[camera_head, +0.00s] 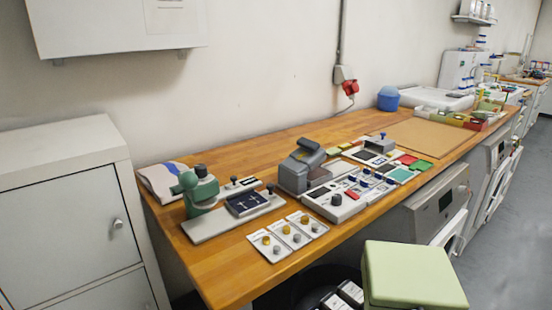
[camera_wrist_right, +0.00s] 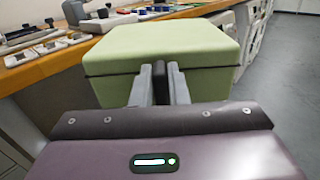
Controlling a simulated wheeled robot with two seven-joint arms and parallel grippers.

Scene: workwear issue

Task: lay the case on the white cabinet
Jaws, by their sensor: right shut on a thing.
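The case (camera_head: 414,274) is a pale green box with a lid, at the lower right of the head view, in front of the wooden bench. It fills the middle of the right wrist view (camera_wrist_right: 160,48), level and upright. My right gripper (camera_wrist_right: 161,75) is shut on the near side of the case, by the dark seam under its lid. The white cabinet (camera_head: 55,225) stands at the far left of the head view, with a door and a small handle. Its visible top is bare. My left gripper is not in view.
The wooden bench (camera_head: 215,270) runs between cabinet and case, crowded with a green device (camera_head: 198,195), a grey machine (camera_head: 302,165) and cards. A white wall box (camera_head: 115,25) hangs above the cabinet. Grey floor (camera_head: 490,225) is clear at right.

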